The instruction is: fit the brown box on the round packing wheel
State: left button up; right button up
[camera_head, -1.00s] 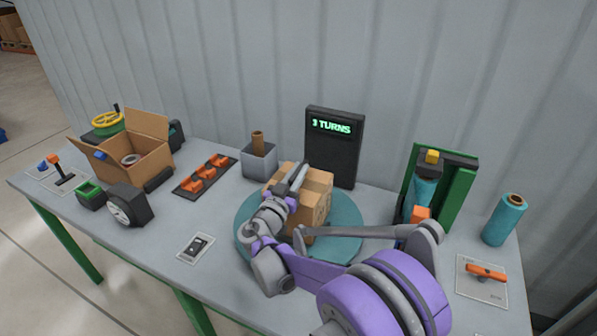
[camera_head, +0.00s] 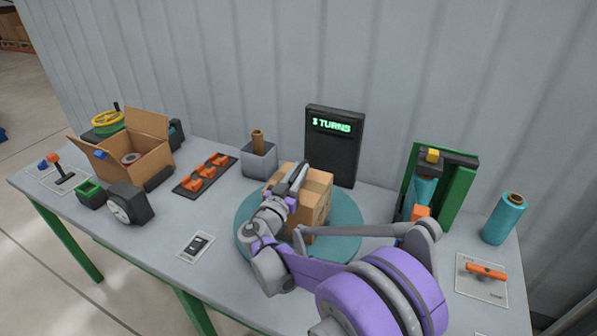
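The brown box (camera_head: 317,207) stands on the round teal packing wheel (camera_head: 343,235) in the middle of the table. It looks upright, with its left side partly hidden by my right gripper and arm. My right gripper (camera_head: 298,176) reaches over the upper left of the box, with its fingers at the box's top. Whether the fingers grip the box or only touch it cannot be told. My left gripper is not in view.
A dark display (camera_head: 333,146) reading "3 TURNS" stands behind the wheel. A green film stand (camera_head: 456,190) and a teal roll (camera_head: 504,219) are at the right. An open carton (camera_head: 151,152), an orange-clip rack (camera_head: 205,174) and a grey holder (camera_head: 259,161) stand left.

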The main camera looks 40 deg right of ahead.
jog(key=o, duration=0.4)
jog(key=shift+o, duration=0.2)
jog(key=b+v, duration=0.1)
jog(key=v, duration=1)
